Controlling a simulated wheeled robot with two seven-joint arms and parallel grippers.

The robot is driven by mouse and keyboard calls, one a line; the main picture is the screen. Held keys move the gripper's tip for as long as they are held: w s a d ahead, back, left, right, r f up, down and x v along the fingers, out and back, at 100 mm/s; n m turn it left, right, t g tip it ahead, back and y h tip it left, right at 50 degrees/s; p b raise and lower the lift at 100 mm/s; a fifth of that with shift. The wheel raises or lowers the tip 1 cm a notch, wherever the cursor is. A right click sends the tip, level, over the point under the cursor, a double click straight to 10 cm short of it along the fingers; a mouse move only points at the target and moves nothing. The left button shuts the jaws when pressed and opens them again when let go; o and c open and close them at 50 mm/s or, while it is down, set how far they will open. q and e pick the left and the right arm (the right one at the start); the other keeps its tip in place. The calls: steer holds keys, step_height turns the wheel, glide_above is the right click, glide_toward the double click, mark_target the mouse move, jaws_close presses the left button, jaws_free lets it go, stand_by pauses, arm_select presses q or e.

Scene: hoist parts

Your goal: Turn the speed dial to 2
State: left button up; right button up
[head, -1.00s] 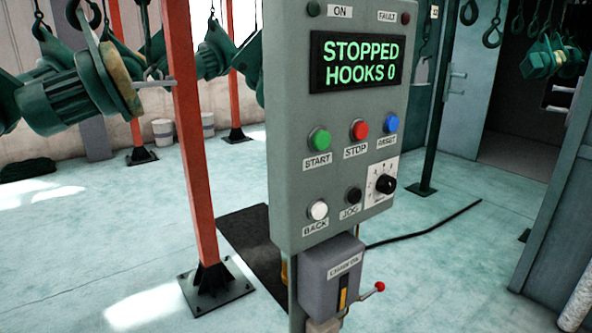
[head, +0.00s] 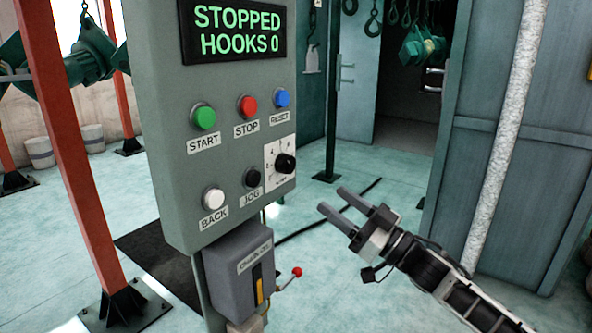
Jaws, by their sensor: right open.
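The speed dial is a black knob (head: 285,163) on a white scale plate (head: 272,153) at the lower right of the grey control panel (head: 165,130). The scale marks are too small to read. The panel's display (head: 236,31) reads STOPPED HOOKS 0. My right gripper (head: 333,208) is open and empty, to the right of the panel and lower than the dial, apart from it. Its two fingers point up and left. My left gripper is not in view.
Near the dial are the black JOG button (head: 252,178), white BACK button (head: 214,199), red STOP button (head: 247,106) and blue RESET button (head: 282,98). Below, a grey box (head: 238,270) has a red-tipped lever (head: 296,272). A red post (head: 70,150) stands left.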

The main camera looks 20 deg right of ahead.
mark_target(291, 169)
steer(key=p+x, duration=0.1)
steer(key=x, duration=1)
steer(key=shift+w+p, duration=0.15)
steer(key=shift+p, duration=0.25)
steer(key=shift+f, duration=0.1)
steer(key=c, duration=1)
